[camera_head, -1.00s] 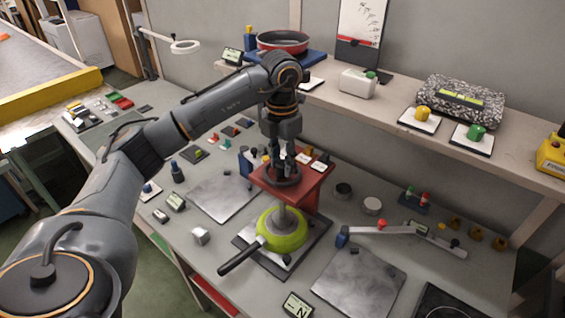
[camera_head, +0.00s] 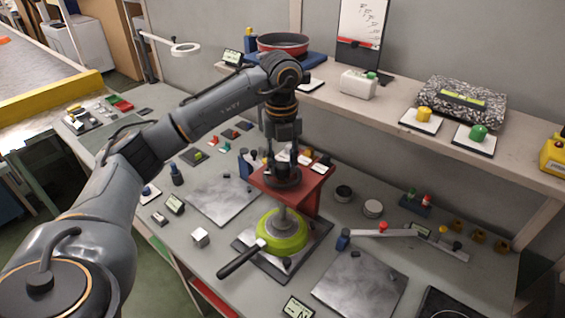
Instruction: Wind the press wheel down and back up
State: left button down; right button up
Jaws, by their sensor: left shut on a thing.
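The red press (camera_head: 314,196) stands on the workbench, with its dark wheel (camera_head: 284,181) on top. My left gripper (camera_head: 283,172) points down at the wheel from above and is shut on a part of it; the fingers partly hide the wheel's middle. Below the press top, a grey press ram (camera_head: 284,218) stands over a green pan (camera_head: 289,239). The pan's black handle (camera_head: 240,262) points to the lower left. I cannot tell from this angle whether the ram touches the pan. My right gripper is not in view.
A shelf behind holds a red pan (camera_head: 283,44), a white box (camera_head: 358,85) and a speckled block (camera_head: 463,100). Metal plates (camera_head: 360,284) lie on either side of the press. A lever bar with a red knob (camera_head: 383,227) lies to the right.

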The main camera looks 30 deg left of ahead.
aim_at(282, 165)
pick_arm(q)
jog(key=n, duration=0.5)
jog(key=shift+n, duration=0.3)
jog(key=n, duration=0.4)
jog(key=shift+n, duration=0.3)
jog(key=c, duration=1)
grip_release()
notch_tip(282, 165, up, 12)
jog(key=shift+r, duration=0.1)
